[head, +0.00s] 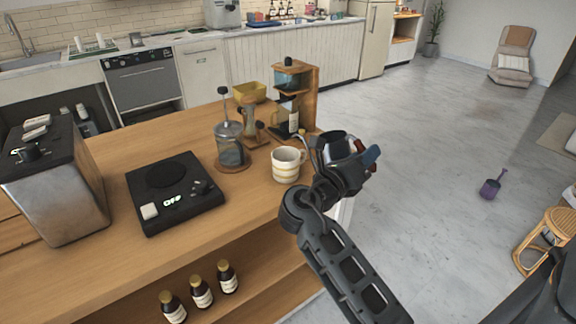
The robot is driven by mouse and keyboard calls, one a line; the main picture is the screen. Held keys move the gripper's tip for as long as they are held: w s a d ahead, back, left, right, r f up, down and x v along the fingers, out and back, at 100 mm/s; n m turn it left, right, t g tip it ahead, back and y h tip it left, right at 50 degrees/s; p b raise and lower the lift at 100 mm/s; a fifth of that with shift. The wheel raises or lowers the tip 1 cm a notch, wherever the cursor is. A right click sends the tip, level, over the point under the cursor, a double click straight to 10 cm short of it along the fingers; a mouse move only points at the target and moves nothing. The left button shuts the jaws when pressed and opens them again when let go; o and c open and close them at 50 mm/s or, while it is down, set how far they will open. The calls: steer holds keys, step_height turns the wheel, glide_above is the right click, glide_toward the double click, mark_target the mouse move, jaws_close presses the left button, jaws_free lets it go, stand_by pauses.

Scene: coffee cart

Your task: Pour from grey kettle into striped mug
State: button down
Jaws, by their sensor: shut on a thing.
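The striped mug (286,168), cream with yellowish bands, stands upright on the wooden counter near its right edge. My gripper (360,160) is just right of the mug, past the counter's edge in the picture. It is shut on the grey kettle (333,146), which is mostly hidden by the gripper and wrist. A thin curved spout shows on the kettle's left side, close to the mug's upper right rim. I cannot tell whether any liquid is flowing or how full the mug is.
A French press (231,146) stands left of the mug, with a wooden coffee stand (295,92) and a yellow basket (249,92) behind. A black scale (176,192) and a metal machine (55,185) occupy the left. Bottles (201,291) sit on the lower shelf.

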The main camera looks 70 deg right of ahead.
mark_target(362, 144)
steer(key=shift+w+r+n+p, duration=0.1)
steer(key=shift+r+n+p, duration=0.3)
steer(key=shift+p, duration=0.95)
steer(key=shift+r, duration=0.2)
steer(key=shift+r, duration=0.35)
steer(key=shift+w+r, duration=0.1)
steer(key=shift+r+n, duration=0.25)
steer(key=shift+n, duration=0.15)
steer(key=shift+w+r, duration=0.1)
steer(key=shift+r, duration=0.05)
stand_by(0.4)
steer(key=shift+r+n, duration=0.3)
steer(key=shift+w+d+r, duration=0.1)
stand_by(0.3)
steer(key=shift+w+r+n+h, duration=0.15)
steer(key=shift+r+n+h, duration=0.15)
steer(key=shift+r+n, duration=0.15)
